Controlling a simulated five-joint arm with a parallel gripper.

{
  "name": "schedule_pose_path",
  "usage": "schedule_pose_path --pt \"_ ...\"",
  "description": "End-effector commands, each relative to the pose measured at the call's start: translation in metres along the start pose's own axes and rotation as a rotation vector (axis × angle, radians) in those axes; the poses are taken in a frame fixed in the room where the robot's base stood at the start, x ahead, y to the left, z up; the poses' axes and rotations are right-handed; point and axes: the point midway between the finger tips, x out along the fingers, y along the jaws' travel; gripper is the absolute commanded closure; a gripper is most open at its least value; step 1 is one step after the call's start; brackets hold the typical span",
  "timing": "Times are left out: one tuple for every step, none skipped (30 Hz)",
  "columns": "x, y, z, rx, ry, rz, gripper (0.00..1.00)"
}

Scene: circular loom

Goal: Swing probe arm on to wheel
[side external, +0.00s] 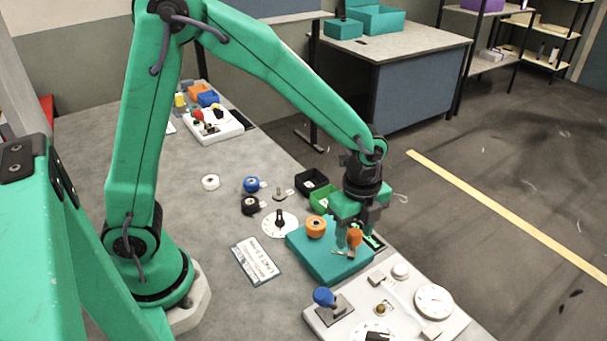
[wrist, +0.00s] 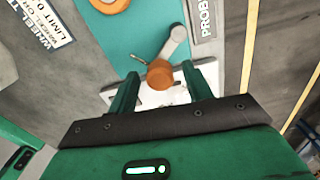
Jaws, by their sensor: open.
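The probe arm is a grey lever (wrist: 175,42) with an orange knob (wrist: 160,74) on its end; the knob also shows in the side view (side external: 354,238). A thin metal tip sticks out beside the knob. The orange wheel (side external: 316,226) sits on the teal base (side external: 325,262), to the left of the knob and apart from it. In the wrist view, part of the wheel (wrist: 110,4) is cut off at the top edge. My gripper (wrist: 160,70) is open, with a finger on either side of the knob and a gap at each side. In the side view my gripper hides the lever's pivot end.
A white panel (side external: 322,318) with a blue-knobbed lever (side external: 324,297) and dials stands in front of the teal base. A printed card (side external: 256,262) and a white dial (side external: 279,222) lie to the left. Green (side external: 322,198) and black (side external: 311,182) bins stand behind.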

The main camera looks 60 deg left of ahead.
Motion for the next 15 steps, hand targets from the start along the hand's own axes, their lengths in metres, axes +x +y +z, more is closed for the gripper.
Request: schedule_pose_path --pt "0.0000 0.0000 0.0000 0.000 0.000 0.000 0.50" --pt "0.0000 0.0000 0.0000 0.000 0.000 0.000 0.50" --pt "-0.0001 0.0000 0.0000 0.000 0.000 0.000 0.50" --pt "-0.0001 0.0000 0.0000 0.000 0.000 0.000 0.56" --pt "-0.0001 0.0000 0.0000 0.000 0.000 0.000 0.62" --pt "-0.0002 0.0000 0.0000 0.000 0.000 0.000 0.70" --pt "-0.0002 0.0000 0.0000 0.000 0.000 0.000 0.76" --pt "-0.0002 0.0000 0.0000 0.000 0.000 0.000 0.81" --pt "-0.0002 0.0000 0.0000 0.000 0.000 0.000 0.89" --pt "-0.0003 0.0000 0.0000 0.000 0.000 0.000 0.95" --pt "-0.0003 0.0000 0.0000 0.000 0.000 0.000 1.00" --pt "-0.0003 0.0000 0.0000 0.000 0.000 0.000 1.00" --pt "-0.0004 0.0000 0.0000 0.000 0.000 0.000 1.00" --pt "-0.0004 0.0000 0.0000 0.000 0.000 0.000 1.00" --pt "-0.0004 -0.0001 0.0000 0.000 0.000 0.000 1.00"
